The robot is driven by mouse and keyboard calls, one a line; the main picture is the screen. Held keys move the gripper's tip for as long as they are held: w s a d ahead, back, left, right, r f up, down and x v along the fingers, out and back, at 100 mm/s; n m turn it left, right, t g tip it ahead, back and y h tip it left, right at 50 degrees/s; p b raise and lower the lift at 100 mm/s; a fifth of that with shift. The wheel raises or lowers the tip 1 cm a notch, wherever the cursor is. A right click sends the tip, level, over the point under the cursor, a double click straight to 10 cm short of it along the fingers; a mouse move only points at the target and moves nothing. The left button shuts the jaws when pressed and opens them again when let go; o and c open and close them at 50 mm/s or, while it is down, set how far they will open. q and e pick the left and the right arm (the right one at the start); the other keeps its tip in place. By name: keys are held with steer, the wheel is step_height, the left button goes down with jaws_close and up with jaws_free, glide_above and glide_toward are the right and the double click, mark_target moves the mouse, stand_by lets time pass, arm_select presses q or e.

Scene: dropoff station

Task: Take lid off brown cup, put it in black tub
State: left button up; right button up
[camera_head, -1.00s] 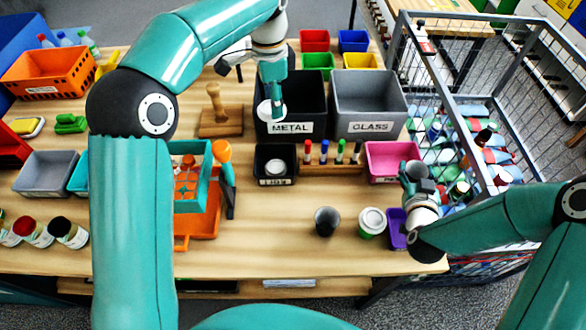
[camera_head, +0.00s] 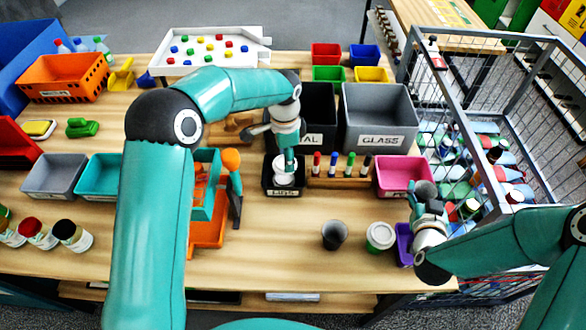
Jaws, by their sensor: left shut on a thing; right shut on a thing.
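My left gripper (camera_head: 286,163) is shut on a white round lid (camera_head: 284,176). It holds the lid over the small black tub (camera_head: 270,188); I cannot tell whether the lid touches anything inside. The gripper and lid hide most of the tub's inside.
A dark open cup (camera_head: 335,235) and a green cup with a white lid (camera_head: 380,238) stand at the front. A marker rack (camera_head: 340,181) and a pink bin (camera_head: 403,178) are right of the tub. Large black and grey (camera_head: 380,115) bins stand behind.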

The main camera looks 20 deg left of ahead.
mark_target(287, 177)
arm_select(q)
step_height(287, 177, down, 4)
steer(key=shift+f+b, duration=0.1)
steer(key=shift+b, duration=1.1)
arm_select(e)
step_height(287, 177, down, 3)
steer(key=shift+r, duration=0.1)
arm_select(q)
steer(key=shift+f, duration=0.2)
steer(key=shift+s+f+b, duration=0.15)
steer(key=shift+b, duration=0.2)
arm_select(e)
steer(key=shift+s+f, duration=0.1)
steer(key=shift+f, duration=0.25)
